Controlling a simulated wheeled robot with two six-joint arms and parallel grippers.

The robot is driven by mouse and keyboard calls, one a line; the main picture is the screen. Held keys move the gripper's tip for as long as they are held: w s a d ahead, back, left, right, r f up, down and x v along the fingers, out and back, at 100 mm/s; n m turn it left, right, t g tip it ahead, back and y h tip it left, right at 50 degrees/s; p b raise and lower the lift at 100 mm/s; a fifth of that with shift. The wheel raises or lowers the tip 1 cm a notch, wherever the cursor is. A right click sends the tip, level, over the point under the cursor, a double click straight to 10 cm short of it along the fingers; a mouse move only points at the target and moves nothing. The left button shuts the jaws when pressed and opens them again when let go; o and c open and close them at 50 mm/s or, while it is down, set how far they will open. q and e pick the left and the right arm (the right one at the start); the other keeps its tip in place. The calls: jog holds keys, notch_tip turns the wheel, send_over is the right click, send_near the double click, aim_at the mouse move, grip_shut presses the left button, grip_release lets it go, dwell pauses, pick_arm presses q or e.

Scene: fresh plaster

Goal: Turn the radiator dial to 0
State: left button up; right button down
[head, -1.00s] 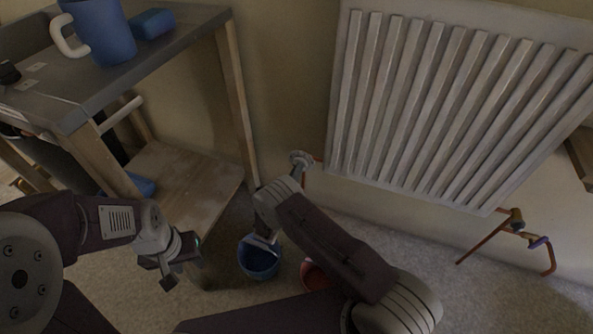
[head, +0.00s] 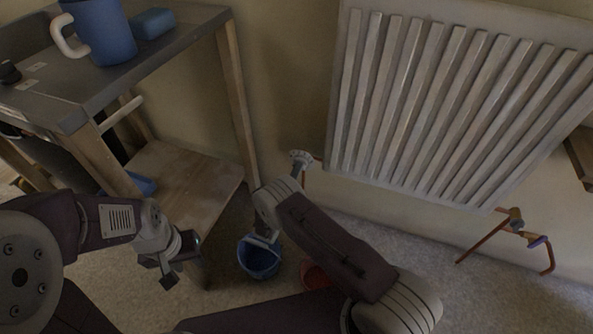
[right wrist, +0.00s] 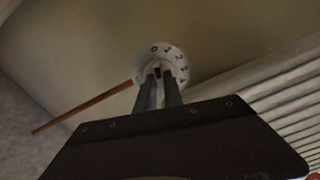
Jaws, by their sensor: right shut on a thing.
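The white radiator dial (right wrist: 180,60) shows in the right wrist view, with dark numerals around its face; 0 is at its upper left and higher numerals run down its right side. My right gripper (right wrist: 159,88) has its two dark fingers close together on the middle of the dial and is shut on it. The fingers cover the dial's lower part. In the head view the dial (head: 301,157) is small, at the radiator's lower left beyond my right wrist. My left gripper (head: 179,264) hangs at the lower left, empty, fingers apart.
The white ribbed radiator (head: 440,100) fills the upper right, with copper pipes (head: 485,243) below it. A wooden cart (head: 238,100) stands at left, bearing a blue mug (head: 105,35) and a blue block (head: 153,23). A blue bucket (head: 258,262) and a red bucket (head: 313,277) stand on the floor.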

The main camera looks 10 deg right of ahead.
jog(key=shift+f, duration=0.1)
jog(key=c, duration=1.5)
grip_release()
jog(key=shift+o, duration=0.2)
jog(key=p+v, duration=0.3)
jog(key=v, duration=0.6)
jog(key=shift+p, duration=0.35)
